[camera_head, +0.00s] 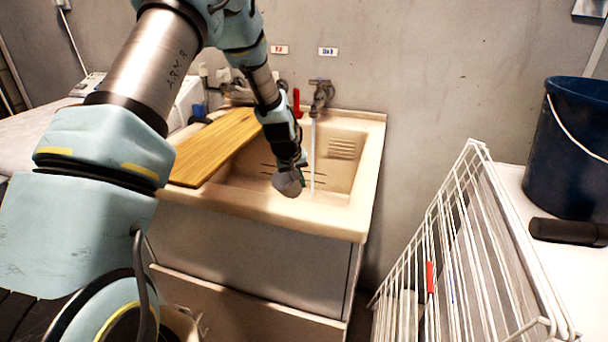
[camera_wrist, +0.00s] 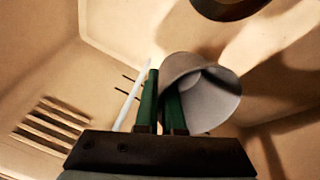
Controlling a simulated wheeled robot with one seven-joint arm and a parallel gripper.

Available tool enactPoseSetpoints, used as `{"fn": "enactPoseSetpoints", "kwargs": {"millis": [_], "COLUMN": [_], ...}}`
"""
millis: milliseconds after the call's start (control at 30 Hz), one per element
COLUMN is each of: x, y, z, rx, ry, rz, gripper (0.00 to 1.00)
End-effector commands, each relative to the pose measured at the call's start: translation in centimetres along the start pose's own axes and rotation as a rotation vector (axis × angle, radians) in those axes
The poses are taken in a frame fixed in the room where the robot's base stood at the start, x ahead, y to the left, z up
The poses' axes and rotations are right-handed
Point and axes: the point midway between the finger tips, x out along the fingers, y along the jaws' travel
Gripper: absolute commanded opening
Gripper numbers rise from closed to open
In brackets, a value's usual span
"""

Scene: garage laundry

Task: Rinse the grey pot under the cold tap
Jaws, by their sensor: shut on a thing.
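The grey pot (camera_head: 288,183) hangs from my gripper (camera_head: 296,165) over the basin of the sink (camera_head: 345,226). In the wrist view, the green fingers of my gripper (camera_wrist: 163,85) are shut on the wall of the grey pot (camera_wrist: 222,100), which lies tilted with its opening partly showing. A thin white stream of water (camera_head: 313,150) runs from the tap (camera_head: 322,92) beneath the blue label (camera_head: 328,51). The stream passes beside the pot, on its right in the head view. In the wrist view the stream (camera_wrist: 130,95) is beside the fingers, apart from the pot.
A wooden board (camera_head: 215,148) covers the left part of the sink. A red lever (camera_head: 296,103) stands left of the running tap. A white wire rack (camera_head: 470,240) and a dark blue bucket (camera_head: 570,150) are at the right. A dark round opening (camera_wrist: 228,8) shows in the basin.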

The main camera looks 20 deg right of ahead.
Motion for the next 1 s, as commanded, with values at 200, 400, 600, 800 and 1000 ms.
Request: {"fn": "enactPoseSetpoints", "kwargs": {"millis": [200,400,600,800,1000], "x": [0.0,-0.7,-2.5,-4.2,-5.5], "y": [0.0,-0.3,-1.0,-1.8,-2.4], "z": [0.0,0.1,0.6,1.1,1.6], "rx": [0.0,-0.001,-0.001,-0.001,0.0], "ry": [0.0,0.0,0.001,0.0,0.0], "rz": [0.0,0.0,0.0,0.0,0.0], "gripper": [0.0,0.0,0.0,0.0,0.0]}}
